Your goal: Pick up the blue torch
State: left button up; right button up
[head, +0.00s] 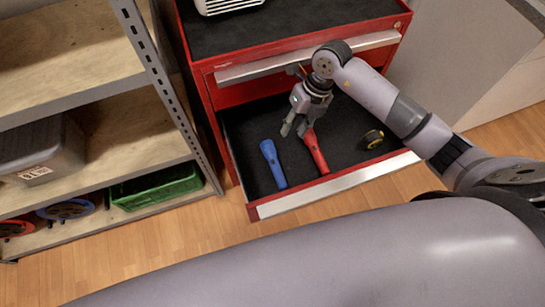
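The blue torch (273,163) lies in the open drawer (247,125) of the red cabinet, near the drawer's left side. A red torch (316,152) lies to its right. My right gripper (294,131) points down over the drawer, just above and to the right of the blue torch's head and close to the red torch's upper end. Its fingers look apart with nothing between them. I cannot tell its exact height above the torches. My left gripper is not in view.
A yellow and black round item (373,139) lies at the drawer's right. The cabinet's top (290,22) and a partly open upper drawer (305,57) overhang behind. A metal shelf (165,85) with a grey bin (42,150) and green crate (157,187) stands left.

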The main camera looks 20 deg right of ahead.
aim_at(275, 160)
jog(key=x, duration=1.6)
jog(key=shift+s+a+p, duration=0.15)
jog(key=shift+s+p, duration=0.05)
jog(key=shift+p, duration=0.2)
jog(key=shift+r, duration=0.1)
jog(key=shift+c, duration=0.3)
grip_shut()
